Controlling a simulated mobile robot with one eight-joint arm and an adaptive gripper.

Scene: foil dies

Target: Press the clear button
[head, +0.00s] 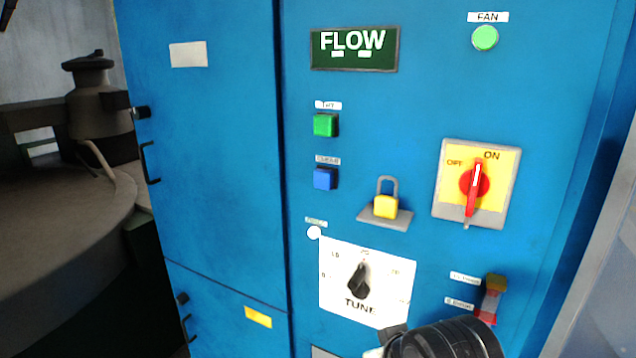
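A blue cabinet panel (420,105) fills the head view. A blue square button (325,178) sits left of the panel's middle, under a small white label (328,160) too blurred to read surely. A green square button (325,125) with its own blurred label is just above it. A small round white button or lamp (314,232) is below, also with an unclear label. The black end of my arm, with my gripper (445,341), shows at the bottom right, below and right of these buttons and apart from them. Its fingers cannot be made out.
A green FLOW display (355,48) is above. A yellow padlock (385,206), a red rotary switch (474,184) and a green FAN lamp (485,38) are at right. A TUNE dial (359,281) sits just above my arm. Brown-capped fitting (495,284) is lower right.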

